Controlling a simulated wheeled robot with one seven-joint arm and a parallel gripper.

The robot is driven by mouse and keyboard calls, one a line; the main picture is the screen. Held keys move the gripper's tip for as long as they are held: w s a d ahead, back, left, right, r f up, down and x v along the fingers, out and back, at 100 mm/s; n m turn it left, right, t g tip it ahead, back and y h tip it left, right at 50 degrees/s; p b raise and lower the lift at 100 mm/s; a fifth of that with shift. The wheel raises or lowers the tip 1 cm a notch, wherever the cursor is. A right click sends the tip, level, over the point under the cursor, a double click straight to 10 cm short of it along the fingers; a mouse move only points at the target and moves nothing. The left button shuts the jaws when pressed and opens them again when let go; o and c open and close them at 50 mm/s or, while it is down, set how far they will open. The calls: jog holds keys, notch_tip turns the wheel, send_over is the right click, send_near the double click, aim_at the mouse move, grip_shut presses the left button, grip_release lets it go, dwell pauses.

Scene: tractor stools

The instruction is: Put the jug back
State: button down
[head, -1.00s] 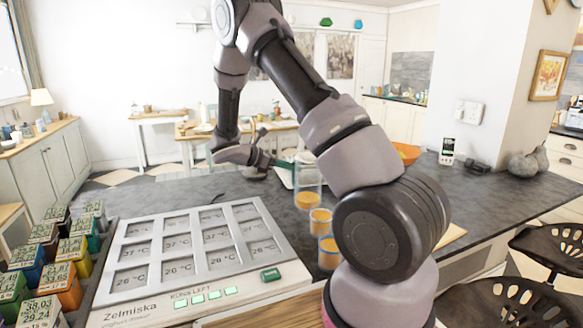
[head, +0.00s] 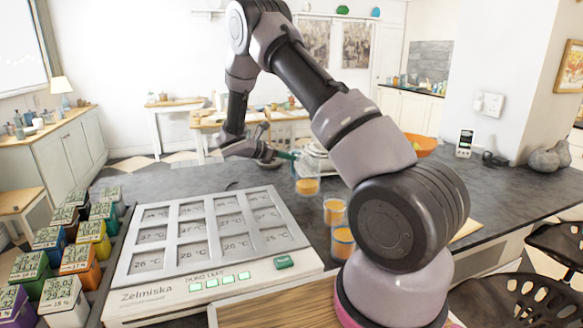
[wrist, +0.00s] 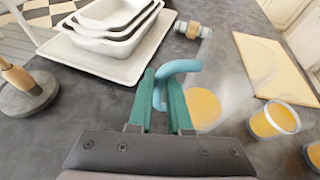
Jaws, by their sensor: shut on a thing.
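The jug (head: 307,186) is clear, with orange contents in its bottom and a blue handle. In the head view it is at the middle of the dark counter, beyond two orange-filled cups (head: 334,211) (head: 342,243). My gripper (head: 291,156) reaches it from the left. In the wrist view, the green fingers of my gripper (wrist: 166,95) are shut on the jug's blue handle (wrist: 180,67). The orange contents (wrist: 202,108) show right of the fingers. I cannot tell whether the jug's base touches the counter.
A flat appliance (head: 205,285) with a grid of displays fills the front left, beside several coloured boxes (head: 75,260). White nested dishes (wrist: 112,22) stand on a white tray (wrist: 130,72). A wooden board (wrist: 275,62) and an orange bowl (head: 421,145) are to the right.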

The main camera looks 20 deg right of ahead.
jog(key=shift+f, duration=1.5)
jog(key=c, duration=0.8)
grip_release()
jog(key=shift+f, duration=0.15)
jog(key=shift+c, duration=0.2)
